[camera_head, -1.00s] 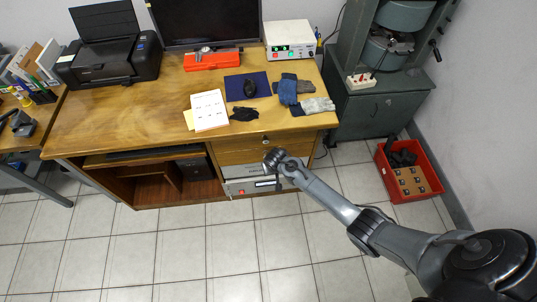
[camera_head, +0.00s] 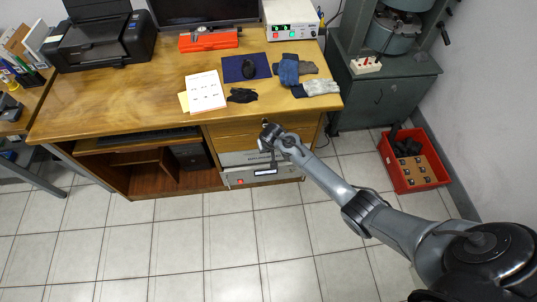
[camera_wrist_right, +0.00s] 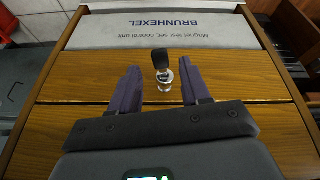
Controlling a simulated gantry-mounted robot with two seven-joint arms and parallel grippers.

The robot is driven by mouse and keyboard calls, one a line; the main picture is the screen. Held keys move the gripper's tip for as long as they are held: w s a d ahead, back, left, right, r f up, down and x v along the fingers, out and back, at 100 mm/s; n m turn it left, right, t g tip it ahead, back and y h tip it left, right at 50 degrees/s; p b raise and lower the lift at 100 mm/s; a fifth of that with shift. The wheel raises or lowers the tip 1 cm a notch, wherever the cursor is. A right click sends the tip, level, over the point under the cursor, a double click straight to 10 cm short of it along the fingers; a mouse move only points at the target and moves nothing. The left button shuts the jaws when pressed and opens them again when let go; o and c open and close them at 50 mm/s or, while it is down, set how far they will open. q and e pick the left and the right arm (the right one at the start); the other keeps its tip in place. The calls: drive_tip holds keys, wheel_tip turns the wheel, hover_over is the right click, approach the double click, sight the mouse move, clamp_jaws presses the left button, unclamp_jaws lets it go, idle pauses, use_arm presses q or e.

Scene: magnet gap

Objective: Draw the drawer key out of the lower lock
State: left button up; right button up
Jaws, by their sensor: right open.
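The drawer key shows in the right wrist view as a black-headed key (camera_wrist_right: 161,60) standing out of a shiny metal lock (camera_wrist_right: 165,79) in a wooden drawer front (camera_wrist_right: 75,75). This is the drawer next to the grey control unit. My right gripper (camera_wrist_right: 161,84) is open, with its two dark fingers on either side of the key and lock. Gaps show on both sides, and I see no contact. In the head view my right gripper (camera_head: 268,132) is at the drawer fronts and hides the key and lock. My left gripper is not in view.
The grey control unit (camera_head: 280,175) sits below the drawers; its labelled top (camera_wrist_right: 165,30) shows in the wrist view. The desk top (camera_head: 120,100) overhangs above, with gloves (camera_head: 315,88) near its right edge. A red crate (camera_head: 432,178) stands on the floor at right.

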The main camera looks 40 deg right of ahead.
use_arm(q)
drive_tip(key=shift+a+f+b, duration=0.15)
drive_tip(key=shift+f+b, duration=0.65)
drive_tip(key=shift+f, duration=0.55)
use_arm(e)
drive_tip(key=shift+x, duration=1.75)
drive_tip(key=c, duration=0.8)
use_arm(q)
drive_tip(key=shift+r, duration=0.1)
use_arm(e)
drive_tip(key=shift+c, duration=0.2)
use_arm(q)
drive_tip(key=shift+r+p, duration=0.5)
drive_tip(key=shift+p, duration=0.05)
use_arm(e)
drive_tip(key=shift+s+a, duration=0.2)
drive_tip(key=shift+s, duration=0.15)
